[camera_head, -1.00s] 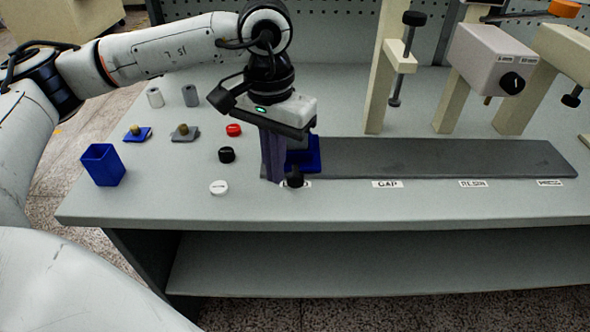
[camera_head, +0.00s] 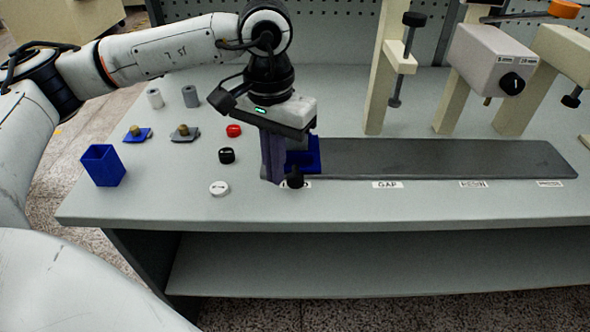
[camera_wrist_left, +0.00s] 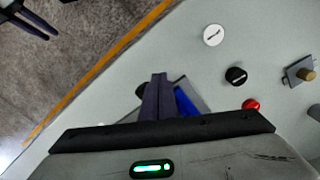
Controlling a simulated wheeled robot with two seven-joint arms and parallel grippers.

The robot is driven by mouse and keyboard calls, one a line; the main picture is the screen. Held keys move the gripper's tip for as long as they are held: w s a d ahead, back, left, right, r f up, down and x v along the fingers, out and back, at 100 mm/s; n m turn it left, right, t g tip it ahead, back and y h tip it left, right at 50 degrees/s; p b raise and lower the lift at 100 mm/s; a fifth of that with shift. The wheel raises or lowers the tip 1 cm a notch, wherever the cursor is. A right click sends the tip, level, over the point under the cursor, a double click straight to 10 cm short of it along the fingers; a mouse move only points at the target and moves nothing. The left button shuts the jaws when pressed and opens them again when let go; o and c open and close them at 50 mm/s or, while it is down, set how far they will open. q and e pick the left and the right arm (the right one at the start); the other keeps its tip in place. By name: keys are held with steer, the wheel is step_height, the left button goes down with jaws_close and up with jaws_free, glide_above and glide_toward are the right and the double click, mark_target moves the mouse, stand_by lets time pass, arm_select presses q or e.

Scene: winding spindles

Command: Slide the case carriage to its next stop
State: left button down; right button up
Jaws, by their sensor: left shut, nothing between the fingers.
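The blue case carriage (camera_head: 305,158) sits at the left end of the dark grey track (camera_head: 440,160), partly hidden by my gripper. A round black knob (camera_head: 294,180) is at its front. My left gripper (camera_head: 273,180) points down, shut and empty, just left of the carriage and knob. Whether it touches them I cannot tell. In the left wrist view the closed fingers (camera_wrist_left: 158,78) stand beside a blue part of the carriage (camera_wrist_left: 185,104), with the knob (camera_wrist_left: 139,90) partly behind them. Dark fingers, apparently my right gripper (camera_wrist_left: 48,32), show at that view's top left corner.
Labels GAP (camera_head: 387,184), RESIN (camera_head: 473,184) and another (camera_head: 549,184) line the track's front. The track right of the carriage is clear. Stations (camera_head: 490,60) stand behind it.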

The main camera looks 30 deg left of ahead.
mark_target(277, 193)
arm_select(q)
steer(key=shift+f, duration=0.1)
stand_by(0.5)
steer(key=shift+f+b, duration=1.65)
steer(key=shift+b, duration=0.05)
steer(key=shift+s, duration=0.1)
steer(key=shift+d, duration=0.15)
